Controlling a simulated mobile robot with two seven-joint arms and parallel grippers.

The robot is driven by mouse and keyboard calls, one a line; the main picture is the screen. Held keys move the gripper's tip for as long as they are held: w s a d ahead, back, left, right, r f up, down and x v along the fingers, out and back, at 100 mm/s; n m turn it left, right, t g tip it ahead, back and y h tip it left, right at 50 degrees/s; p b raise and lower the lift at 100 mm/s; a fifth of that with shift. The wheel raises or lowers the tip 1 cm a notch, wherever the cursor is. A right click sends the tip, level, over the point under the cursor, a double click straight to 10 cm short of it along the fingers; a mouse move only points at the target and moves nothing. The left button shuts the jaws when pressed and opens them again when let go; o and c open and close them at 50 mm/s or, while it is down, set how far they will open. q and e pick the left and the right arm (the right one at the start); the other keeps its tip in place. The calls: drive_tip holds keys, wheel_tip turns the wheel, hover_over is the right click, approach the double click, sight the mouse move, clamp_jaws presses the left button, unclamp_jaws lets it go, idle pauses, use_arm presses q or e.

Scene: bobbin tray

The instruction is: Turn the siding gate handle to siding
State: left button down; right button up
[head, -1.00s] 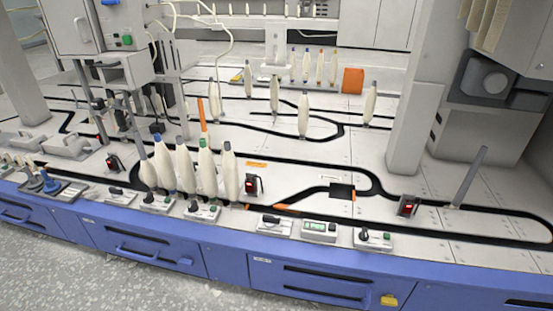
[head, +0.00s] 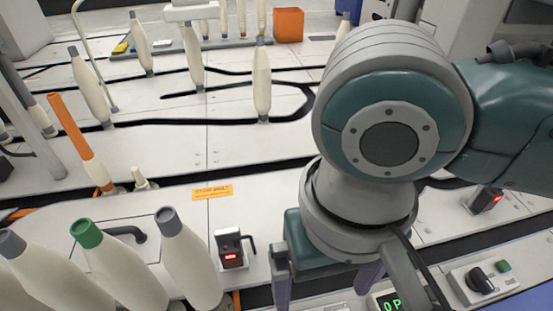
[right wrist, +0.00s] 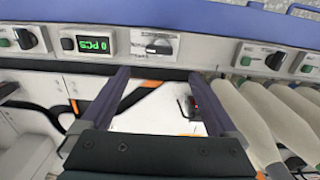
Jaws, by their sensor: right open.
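The siding gate handle appears to be the dark lever (right wrist: 158,47) on a pale control box with a printed plate, in the right wrist view. The lever looks about crosswise in that picture; its marking is too small to read. My right gripper (right wrist: 160,76) is open, its two fingers pointing toward that box with the lever between their lines. The fingers look apart from the lever. In the head view my right gripper (head: 326,284) points down at the bench's front edge, and the arm hides the handle. My left gripper is not in view.
A counter box with a green display (right wrist: 92,43) sits beside the handle box. A knob box (head: 480,284) is at the right. A red-lit device (head: 230,255) and several pale bobbins (head: 190,262) stand close at the left. Black track grooves cross the bench.

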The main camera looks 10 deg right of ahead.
drive_tip(key=f, duration=0.1)
drive_tip(key=f+b, duration=0.1)
drive_tip(key=s+f+b, duration=0.1)
drive_tip(key=shift+d, duration=0.35)
drive_tip(key=f+b, duration=0.1)
drive_tip(key=f, duration=0.1)
drive_tip(key=f+b, duration=0.4)
drive_tip(key=shift+w+a, duration=0.2)
drive_tip(key=shift+w, duration=0.05)
drive_tip(key=shift+s+f+b, duration=0.1)
drive_tip(key=shift+f+b, duration=0.2)
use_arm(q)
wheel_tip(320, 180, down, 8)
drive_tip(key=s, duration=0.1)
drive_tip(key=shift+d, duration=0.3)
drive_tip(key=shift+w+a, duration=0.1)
use_arm(e)
drive_tip(key=shift+r, duration=0.1)
drive_tip(key=shift+c, duration=0.2)
